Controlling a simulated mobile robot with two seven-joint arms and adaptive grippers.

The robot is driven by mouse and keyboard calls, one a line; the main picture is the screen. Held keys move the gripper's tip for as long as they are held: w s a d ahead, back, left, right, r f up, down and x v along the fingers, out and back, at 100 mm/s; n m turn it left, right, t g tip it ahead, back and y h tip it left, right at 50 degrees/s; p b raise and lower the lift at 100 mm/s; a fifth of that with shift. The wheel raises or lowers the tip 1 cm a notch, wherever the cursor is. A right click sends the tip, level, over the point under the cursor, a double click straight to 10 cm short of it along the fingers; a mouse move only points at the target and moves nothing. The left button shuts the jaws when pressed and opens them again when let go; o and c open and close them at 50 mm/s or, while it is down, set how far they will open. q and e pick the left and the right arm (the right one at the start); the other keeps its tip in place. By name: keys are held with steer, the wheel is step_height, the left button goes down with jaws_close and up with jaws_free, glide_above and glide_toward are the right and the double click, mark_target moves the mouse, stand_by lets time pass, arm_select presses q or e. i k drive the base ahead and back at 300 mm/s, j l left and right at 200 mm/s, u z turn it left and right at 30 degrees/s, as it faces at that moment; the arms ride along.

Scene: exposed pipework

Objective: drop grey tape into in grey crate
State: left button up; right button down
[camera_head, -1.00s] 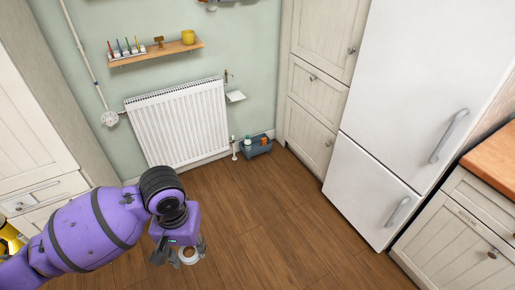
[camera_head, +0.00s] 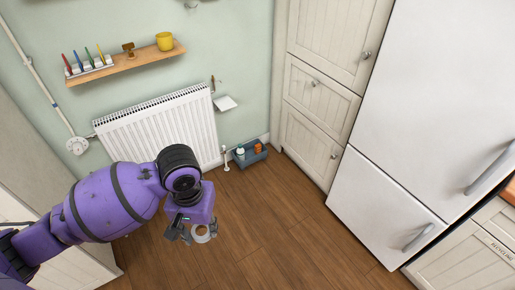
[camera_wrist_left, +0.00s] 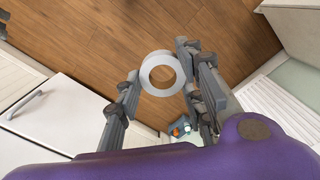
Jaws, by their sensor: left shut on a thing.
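The grey tape (camera_head: 208,238) is a pale ring held at the fingertips of my left gripper (camera_head: 197,233), over the wooden floor. The wrist view shows the tape (camera_wrist_left: 146,74) between the fingers of the same gripper (camera_wrist_left: 160,68), with its hole facing the camera. The grey crate (camera_head: 253,161) stands on the floor by the wall, right of the radiator. It holds an orange thing and a small white-and-green thing. My gripper is apart from the crate, to its lower left in the head view. The crate (camera_wrist_left: 176,126) also shows small in the wrist view. My right gripper is not in view.
A white radiator (camera_head: 160,130) with a pipe is on the wall left of the crate. A shelf (camera_head: 125,66) with a yellow cup is above it. Cream cabinets (camera_head: 315,110) and a white fridge (camera_head: 400,120) stand on the right. The floor (camera_head: 270,220) between is clear.

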mark_target(248, 157)
steer(key=i+j+z, duration=0.5)
steer(key=i+j, duration=0.7)
steer(key=i, duration=0.05)
